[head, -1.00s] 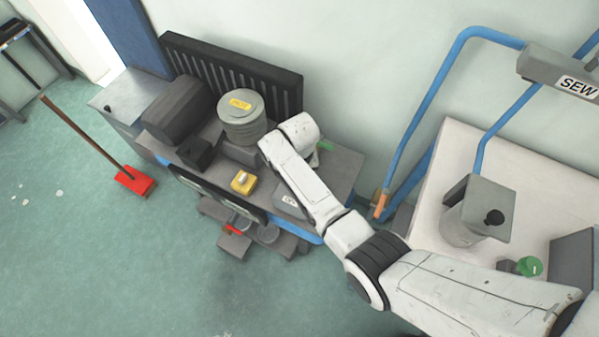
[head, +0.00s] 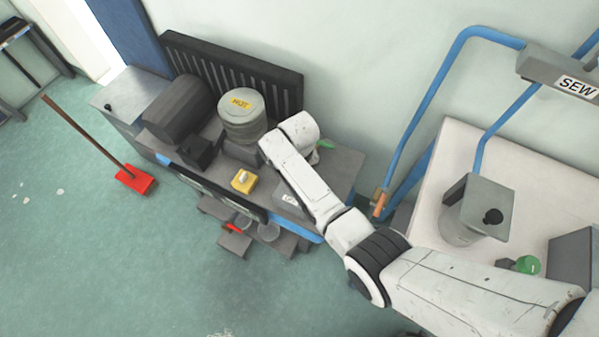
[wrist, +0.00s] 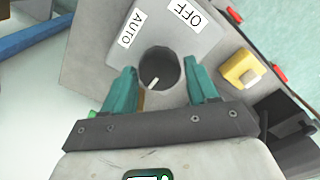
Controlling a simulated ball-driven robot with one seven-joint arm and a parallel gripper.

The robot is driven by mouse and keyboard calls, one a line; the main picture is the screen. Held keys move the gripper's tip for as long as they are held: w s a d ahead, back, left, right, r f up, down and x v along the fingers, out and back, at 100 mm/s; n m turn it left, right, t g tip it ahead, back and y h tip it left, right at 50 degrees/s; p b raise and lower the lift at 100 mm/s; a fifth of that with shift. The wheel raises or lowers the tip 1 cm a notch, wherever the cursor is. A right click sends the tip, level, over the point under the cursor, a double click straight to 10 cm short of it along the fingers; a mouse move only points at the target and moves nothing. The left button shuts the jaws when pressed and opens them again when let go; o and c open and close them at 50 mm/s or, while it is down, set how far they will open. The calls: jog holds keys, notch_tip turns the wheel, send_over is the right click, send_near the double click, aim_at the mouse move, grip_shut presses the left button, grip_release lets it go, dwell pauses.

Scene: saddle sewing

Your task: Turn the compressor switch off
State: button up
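The compressor switch shows in the wrist view as a dark round knob (wrist: 160,68) with a short white mark, on a grey plate (wrist: 192,47). The label AUTO (wrist: 130,27) is at its upper left and OFF (wrist: 184,12) at its upper right. The white mark sits on the knob's lower part, slanting toward upper right. My gripper (wrist: 163,72) is open, its teal fingers on the left and right of the knob with gaps showing. I cannot tell how deep the fingers reach. In the head view my arm hides the knob; part of the labelled plate (head: 289,199) shows.
A yellow block with a pale knob (head: 243,180) is beside the switch, also in the wrist view (wrist: 243,69). A tank marked HOT (head: 242,112) and a dark cylinder (head: 180,107) stand behind. Blue tubing (head: 414,115) and the sewing table (head: 437,185) are at right.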

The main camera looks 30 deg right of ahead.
jog(key=shift+o, duration=1.3)
notch_tip(320, 180, up, 11)
jog(key=shift+f, duration=0.15)
